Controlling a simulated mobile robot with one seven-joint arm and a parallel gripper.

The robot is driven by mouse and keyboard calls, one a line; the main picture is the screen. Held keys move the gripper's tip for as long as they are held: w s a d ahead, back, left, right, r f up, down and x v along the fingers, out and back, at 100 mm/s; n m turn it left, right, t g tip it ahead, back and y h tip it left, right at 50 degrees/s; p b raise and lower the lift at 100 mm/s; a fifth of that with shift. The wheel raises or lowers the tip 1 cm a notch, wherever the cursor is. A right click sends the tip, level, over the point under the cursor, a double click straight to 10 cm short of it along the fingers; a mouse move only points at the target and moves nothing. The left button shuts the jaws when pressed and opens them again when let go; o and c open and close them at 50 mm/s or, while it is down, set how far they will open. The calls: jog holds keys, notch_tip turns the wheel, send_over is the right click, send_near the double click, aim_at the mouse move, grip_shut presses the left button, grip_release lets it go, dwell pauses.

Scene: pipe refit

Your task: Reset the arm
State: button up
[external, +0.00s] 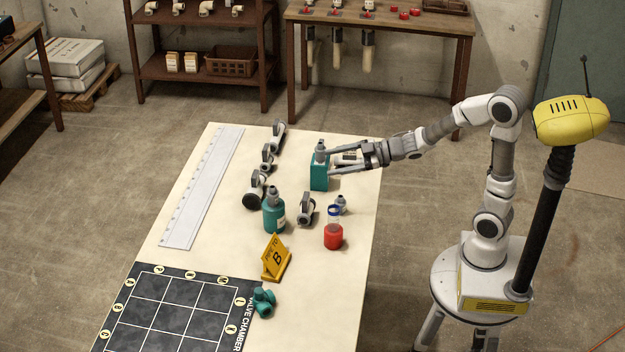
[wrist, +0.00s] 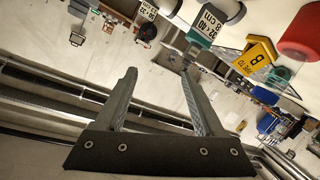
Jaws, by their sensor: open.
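My gripper (external: 331,161) is open, at the end of my arm, which reaches left over the table's right side. In the external view its fingertips overlap the right edge of a square teal bottle (external: 320,178) with a grey cap; whether they touch is unclear. In the wrist view both fingers of my gripper (wrist: 158,85) are spread, with nothing held between them. No held object shows in either view.
The table (external: 205,228) holds a round teal bottle (external: 274,217), a red-bottomed bottle (external: 333,236), a yellow B sign (external: 276,259), grey pipe fittings (external: 306,208), a ruler (external: 204,185), a dark grid board (external: 165,310) and a teal fitting (external: 263,301). Bare tabletop lies between ruler and fittings.

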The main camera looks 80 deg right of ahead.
jog(key=s+r+m+g+h, duration=0.2)
jog(key=s+r+m+h, duration=0.2)
jog(key=h, duration=0.1)
jog(key=s+a+f+m+g+y, duration=0.15)
jog(key=s+a+g, duration=0.25)
jog(key=s, duration=0.6)
jog(key=s+a+f+m+g+y, duration=0.1)
jog(key=s+a+f+m+g, duration=0.15)
jog(key=s+a, duration=0.45)
jog(key=s+d+r+n+p, duration=0.1)
jog(key=s+d+r+p, duration=0.1)
jog(key=r+p, duration=1.6)
jog(key=shift+s+r+g+p, duration=0.25)
jog(key=shift+s+g+p, duration=0.3)
jog(key=shift+p, duration=0.4)
jog(key=shift+d, duration=0.1)
